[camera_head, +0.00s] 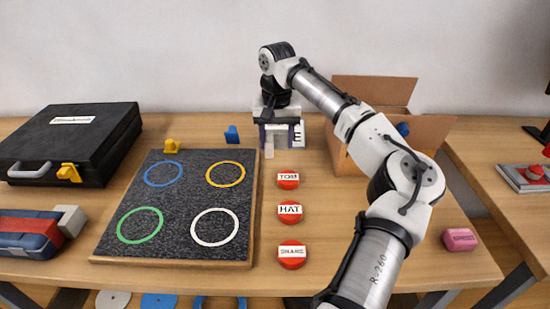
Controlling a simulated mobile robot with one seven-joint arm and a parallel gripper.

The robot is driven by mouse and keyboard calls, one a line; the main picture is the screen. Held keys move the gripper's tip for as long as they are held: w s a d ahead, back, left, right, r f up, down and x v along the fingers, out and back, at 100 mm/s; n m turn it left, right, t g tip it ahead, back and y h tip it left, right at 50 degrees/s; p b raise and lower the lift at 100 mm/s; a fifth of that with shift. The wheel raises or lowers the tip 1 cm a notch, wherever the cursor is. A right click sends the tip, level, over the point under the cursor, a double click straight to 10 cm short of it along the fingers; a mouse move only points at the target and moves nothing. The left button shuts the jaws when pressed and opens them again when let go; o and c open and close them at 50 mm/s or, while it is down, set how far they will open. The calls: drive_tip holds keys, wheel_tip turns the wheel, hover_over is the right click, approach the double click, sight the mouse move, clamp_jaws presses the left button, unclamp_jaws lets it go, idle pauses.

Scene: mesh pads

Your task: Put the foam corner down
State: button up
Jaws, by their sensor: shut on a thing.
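My gripper (272,138) is at the back middle of the table, pointing down. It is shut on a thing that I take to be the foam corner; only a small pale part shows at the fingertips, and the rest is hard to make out. A grey and purple piece with a white face and a letter E (297,134) is right beside and behind the fingers. I cannot tell whether it touches them, or whether the held thing touches the table.
A dark mesh pad (183,198) with blue, yellow, green and white rings lies left. Red labelled discs (289,212) line its right side. An open cardboard box (345,163) stands behind my arm. A black case (75,140) is far left, a pink block (460,239) right.

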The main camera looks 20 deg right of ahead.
sight(277, 169)
drive_tip(key=shift+f, duration=3.35)
drive_tip(key=shift+f, duration=0.15)
drive_tip(key=o, duration=0.7)
drive_tip(key=shift+c, duration=0.2)
